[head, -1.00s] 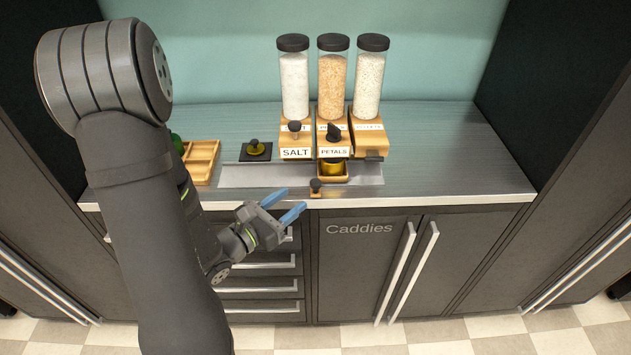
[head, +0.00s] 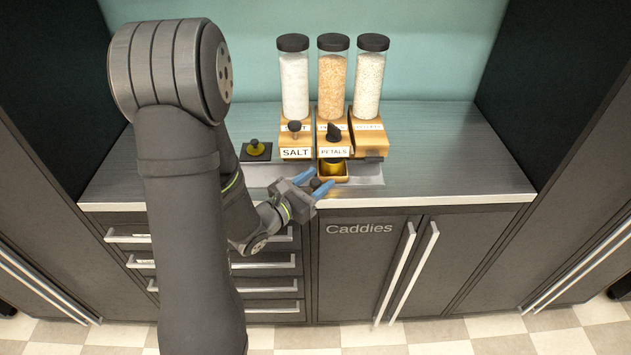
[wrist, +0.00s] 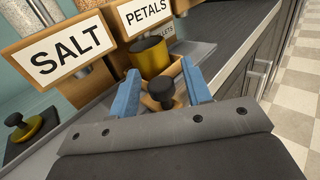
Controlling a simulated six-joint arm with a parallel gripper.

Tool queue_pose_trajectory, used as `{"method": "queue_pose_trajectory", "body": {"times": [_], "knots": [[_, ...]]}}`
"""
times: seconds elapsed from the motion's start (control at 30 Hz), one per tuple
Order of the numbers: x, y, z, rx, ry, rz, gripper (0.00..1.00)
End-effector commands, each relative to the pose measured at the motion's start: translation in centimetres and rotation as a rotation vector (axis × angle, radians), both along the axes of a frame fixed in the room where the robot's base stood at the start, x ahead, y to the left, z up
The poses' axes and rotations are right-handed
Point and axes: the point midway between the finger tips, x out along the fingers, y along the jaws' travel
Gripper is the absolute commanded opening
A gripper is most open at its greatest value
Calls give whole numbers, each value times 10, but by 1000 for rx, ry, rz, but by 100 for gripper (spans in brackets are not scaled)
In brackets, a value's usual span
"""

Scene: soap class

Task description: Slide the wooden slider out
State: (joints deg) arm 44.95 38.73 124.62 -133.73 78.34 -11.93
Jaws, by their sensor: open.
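The wooden slider (head: 338,180) is a small light-wood tray under the PETALS dispenser, with a dark round knob (head: 316,184) at its front. A gold cup (head: 331,168) sits in it. In the wrist view the knob (wrist: 161,88) stands between the two blue fingers, with the slider (wrist: 178,70) and the gold cup (wrist: 150,57) just beyond. My gripper (head: 318,188) is open, with its fingers on either side of the knob. I cannot tell whether either finger touches it.
Dispensers with a SALT label (head: 295,153) and a PETALS label (head: 334,152) stand close behind my gripper. A gold-and-black stamp (head: 255,148) rests on a dark pad at left. The counter's front edge (head: 430,200) lies below; counter at right is clear.

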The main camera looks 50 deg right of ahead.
Motion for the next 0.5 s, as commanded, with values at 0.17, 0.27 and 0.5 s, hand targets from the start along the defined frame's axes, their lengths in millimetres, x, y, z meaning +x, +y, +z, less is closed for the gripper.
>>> {"method": "queue_pose_trajectory", "body": {"times": [0.17, 0.27, 0.5], "knots": [[0, 0, 0, 0, 0, 0, 19], [0, 0, 0, 0, 0, 0, 0], [2, 2, 0, 1, 0, 2, 0]]}}
